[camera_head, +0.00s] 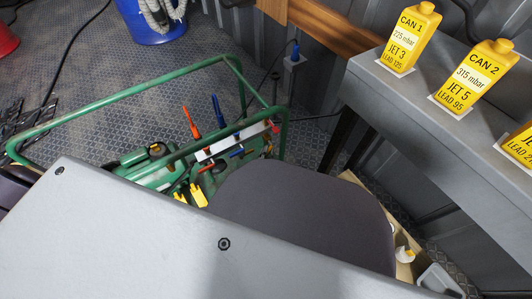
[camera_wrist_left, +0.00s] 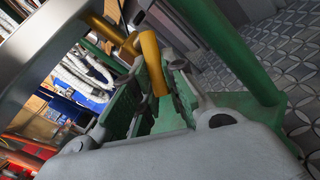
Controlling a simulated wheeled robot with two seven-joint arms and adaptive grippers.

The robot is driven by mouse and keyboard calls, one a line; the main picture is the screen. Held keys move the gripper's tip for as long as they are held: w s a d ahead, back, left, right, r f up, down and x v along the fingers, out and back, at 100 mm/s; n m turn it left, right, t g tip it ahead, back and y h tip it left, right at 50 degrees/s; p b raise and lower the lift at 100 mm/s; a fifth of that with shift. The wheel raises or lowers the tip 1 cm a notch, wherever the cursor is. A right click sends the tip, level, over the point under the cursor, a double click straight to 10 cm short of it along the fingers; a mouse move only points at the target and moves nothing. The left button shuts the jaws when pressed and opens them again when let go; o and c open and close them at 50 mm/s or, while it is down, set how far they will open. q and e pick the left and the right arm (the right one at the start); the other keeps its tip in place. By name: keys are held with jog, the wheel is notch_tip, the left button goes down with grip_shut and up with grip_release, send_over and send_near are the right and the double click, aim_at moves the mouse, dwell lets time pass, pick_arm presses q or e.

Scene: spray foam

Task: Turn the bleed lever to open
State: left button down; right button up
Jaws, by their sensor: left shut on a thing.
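A machine in a green tube frame (camera_head: 100,93) stands on the floor in the head view, with an orange lever (camera_head: 191,122), a blue lever (camera_head: 219,114) and yellow handles (camera_head: 198,194). My own arm covers part of it. In the left wrist view, my left gripper (camera_wrist_left: 152,92) is shut on a yellow lever (camera_wrist_left: 150,52), which stands up between its fingers. I cannot tell for sure whether this is the bleed lever, or how far it is turned. My left fingers cannot be made out in the head view. My right gripper is in neither view.
A grey bench (camera_head: 420,110) at the right carries yellow cans (camera_head: 409,36). A blue bucket (camera_head: 150,22) stands at the back. A green tube (camera_wrist_left: 240,50) runs close to my left gripper in the wrist view. Patterned floor lies clear behind the machine.

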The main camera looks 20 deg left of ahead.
pick_arm(q)
jog(key=shift+w+n, duration=0.1)
jog(key=shift+n, duration=0.2)
dwell(0.4)
jog(key=c, duration=1.5)
grip_release()
jog(key=shift+f, duration=0.1)
jog(key=shift+o, duration=0.2)
jog(key=shift+d, duration=0.1)
jog(key=shift+s+a+r+m+g, duration=0.3)
jog(key=shift+m+g, duration=0.1)
jog(key=shift+m, duration=0.3)
